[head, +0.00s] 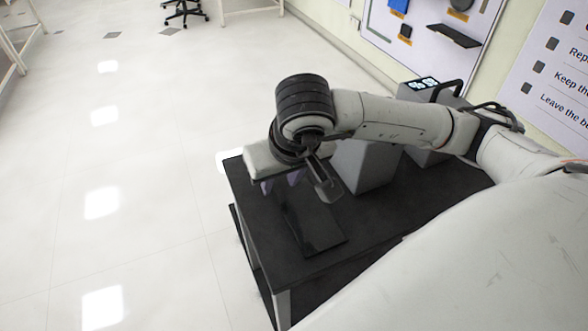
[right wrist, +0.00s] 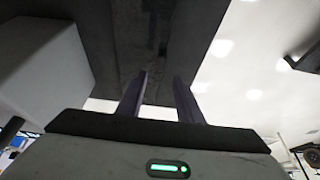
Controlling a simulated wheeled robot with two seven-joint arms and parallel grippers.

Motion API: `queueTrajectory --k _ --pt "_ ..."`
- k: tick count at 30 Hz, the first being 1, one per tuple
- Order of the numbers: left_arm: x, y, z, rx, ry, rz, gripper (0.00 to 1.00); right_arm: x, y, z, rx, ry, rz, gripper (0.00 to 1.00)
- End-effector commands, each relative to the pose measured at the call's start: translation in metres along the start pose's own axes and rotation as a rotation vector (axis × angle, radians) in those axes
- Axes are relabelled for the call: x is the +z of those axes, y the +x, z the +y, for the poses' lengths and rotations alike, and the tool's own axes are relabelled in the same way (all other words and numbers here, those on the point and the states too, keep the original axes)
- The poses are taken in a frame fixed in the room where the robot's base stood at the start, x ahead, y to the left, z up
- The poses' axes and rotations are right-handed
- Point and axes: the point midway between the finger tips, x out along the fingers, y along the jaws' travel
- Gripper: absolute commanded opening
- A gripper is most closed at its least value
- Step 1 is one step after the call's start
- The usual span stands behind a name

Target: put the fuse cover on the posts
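My right gripper (head: 281,186) hangs over the far left part of the black table. Its two purple fingers are apart with nothing visible between them; the right wrist view also shows them spread (right wrist: 162,76). A dark, flat, glossy panel (head: 320,232) lies on the table, to the right of and nearer than the fingers. It is partly hidden by my right wrist. I cannot tell whether this panel is the fuse cover or part of the chassis. I cannot make out any posts. My left gripper is not in view.
The black table (head: 268,255) has a grey box (head: 365,168) right of my gripper; it also shows in the right wrist view (right wrist: 45,70). A second grey unit with lit display (head: 422,84) and black handle stands behind. Open floor lies left.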

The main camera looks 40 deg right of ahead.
Motion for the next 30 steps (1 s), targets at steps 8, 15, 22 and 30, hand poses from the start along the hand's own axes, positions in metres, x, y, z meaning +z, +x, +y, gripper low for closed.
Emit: queueTrajectory --k 8,15,22,30 --pt "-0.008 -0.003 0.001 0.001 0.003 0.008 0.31 0.002 0.031 0.001 -0.001 -0.001 -0.002 0.33" --pt "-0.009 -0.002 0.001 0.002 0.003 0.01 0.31 0.002 0.032 0.001 0.0 -0.001 0.0 0.29" --pt "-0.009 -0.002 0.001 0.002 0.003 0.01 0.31 0.001 0.031 0.001 -0.001 -0.001 -0.001 0.0" --pt "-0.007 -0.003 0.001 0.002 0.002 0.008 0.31 0.0 0.03 0.001 -0.001 0.0 0.002 0.0"
